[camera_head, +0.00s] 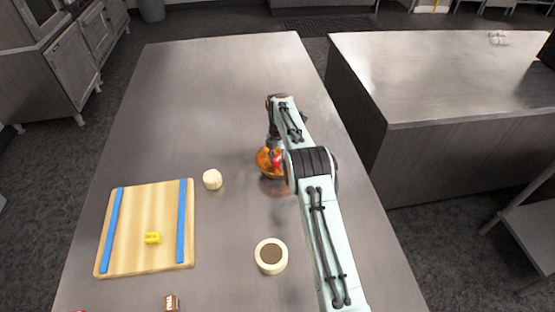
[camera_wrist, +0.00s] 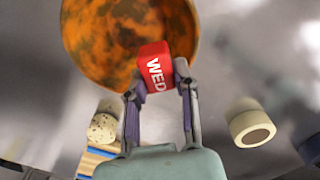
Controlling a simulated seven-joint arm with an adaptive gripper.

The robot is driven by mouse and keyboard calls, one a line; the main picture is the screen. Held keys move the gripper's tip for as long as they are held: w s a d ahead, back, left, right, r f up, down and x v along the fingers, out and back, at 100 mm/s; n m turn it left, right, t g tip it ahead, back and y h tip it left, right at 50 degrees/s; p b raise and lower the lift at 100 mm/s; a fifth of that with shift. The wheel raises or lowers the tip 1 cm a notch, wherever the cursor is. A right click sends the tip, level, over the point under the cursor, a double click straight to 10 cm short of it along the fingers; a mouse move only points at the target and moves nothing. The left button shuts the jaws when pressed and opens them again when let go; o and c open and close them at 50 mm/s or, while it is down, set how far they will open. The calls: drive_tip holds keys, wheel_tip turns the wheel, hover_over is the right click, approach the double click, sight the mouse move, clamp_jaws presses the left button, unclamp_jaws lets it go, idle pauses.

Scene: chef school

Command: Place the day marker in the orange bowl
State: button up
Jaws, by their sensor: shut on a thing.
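The orange bowl (camera_wrist: 92,48) has dark mottling inside. In the wrist view the marker overlaps the bowl's lower right part; I cannot tell its exact height over the bowl. In the head view the orange bowl (camera_head: 263,163) stands on the table, partly hidden by my arm and gripper. A bit of red shows at the bowl's right side there.
A cream round item (camera_head: 212,179) stands left of the bowl. A cream ring-shaped item (camera_head: 271,256) with a brown centre and a small brown block (camera_head: 171,302) are nearer.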

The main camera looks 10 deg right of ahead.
drive_tip(key=shift+f, duration=0.3)
drive_tip(key=shift+f, duration=0.3)
drive_tip(key=o, duration=0.9)
drive_tip(key=shift+o, duration=0.2)
